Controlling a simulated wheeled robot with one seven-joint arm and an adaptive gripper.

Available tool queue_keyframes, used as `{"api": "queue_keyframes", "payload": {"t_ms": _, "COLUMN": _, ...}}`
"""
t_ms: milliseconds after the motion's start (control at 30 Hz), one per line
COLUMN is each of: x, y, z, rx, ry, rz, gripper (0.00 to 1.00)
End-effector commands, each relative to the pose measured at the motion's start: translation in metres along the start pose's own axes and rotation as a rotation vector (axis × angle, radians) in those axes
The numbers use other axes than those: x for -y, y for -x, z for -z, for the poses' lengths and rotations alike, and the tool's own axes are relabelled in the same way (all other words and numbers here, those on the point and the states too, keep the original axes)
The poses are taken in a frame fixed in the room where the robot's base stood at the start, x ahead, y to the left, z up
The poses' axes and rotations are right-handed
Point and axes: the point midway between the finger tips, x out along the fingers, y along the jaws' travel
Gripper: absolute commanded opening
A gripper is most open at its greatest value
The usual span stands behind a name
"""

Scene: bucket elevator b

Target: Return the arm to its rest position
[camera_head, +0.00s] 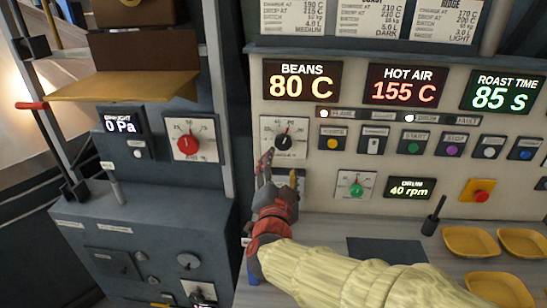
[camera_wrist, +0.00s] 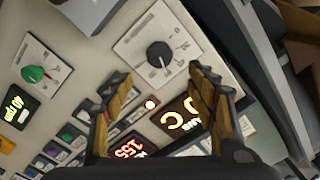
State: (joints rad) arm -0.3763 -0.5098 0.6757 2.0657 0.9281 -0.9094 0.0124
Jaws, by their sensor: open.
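My gripper (camera_head: 277,172) is in front of the lower left of the cream control panel (camera_head: 350,145), just below a black knob (camera_head: 284,142) on a white dial plate. Its two fingers are apart with nothing between them. In the wrist view the open gripper (camera_wrist: 162,88) frames part of the panel, and the black knob (camera_wrist: 159,54) shows above and between the fingertips, apart from them. My arm, in a pale yellow sleeve, reaches in from the lower right in the head view. A dial or plate behind the gripper is partly hidden.
Displays read BEANS 80 C (camera_head: 303,80), HOT AIR 155 C (camera_head: 406,85) and ROAST TIME 85 S (camera_head: 504,91). A green knob (camera_head: 356,188) and red stop button (camera_head: 481,196) sit lower. Yellow trays (camera_head: 470,241) stand at right. A grey cabinet (camera_head: 150,245) stands left.

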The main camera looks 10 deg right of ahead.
Motion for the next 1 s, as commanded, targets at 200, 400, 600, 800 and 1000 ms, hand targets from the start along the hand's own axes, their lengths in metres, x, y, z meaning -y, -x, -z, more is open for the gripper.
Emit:
{"api": "queue_keyframes", "payload": {"t_ms": 200, "x": 0.019, "y": 0.01, "z": -0.004, "rx": 0.156, "ry": 0.046, "rz": 0.079, "gripper": 0.57}}
{"api": "queue_keyframes", "payload": {"t_ms": 400, "x": 0.026, "y": 0.051, "z": -0.018, "rx": 0.425, "ry": 0.192, "rz": 0.169, "gripper": 0.57}}
{"api": "queue_keyframes", "payload": {"t_ms": 600, "x": -0.008, "y": 0.115, "z": -0.029, "rx": 0.683, "ry": 0.396, "rz": 0.175, "gripper": 0.57}}
{"api": "queue_keyframes", "payload": {"t_ms": 800, "x": -0.078, "y": 0.187, "z": -0.024, "rx": 0.919, "ry": 0.609, "rz": 0.078, "gripper": 0.57}}
{"api": "queue_keyframes", "payload": {"t_ms": 1000, "x": -0.138, "y": 0.243, "z": -0.007, "rx": 1.075, "ry": 0.748, "rz": -0.053, "gripper": 0.57}}
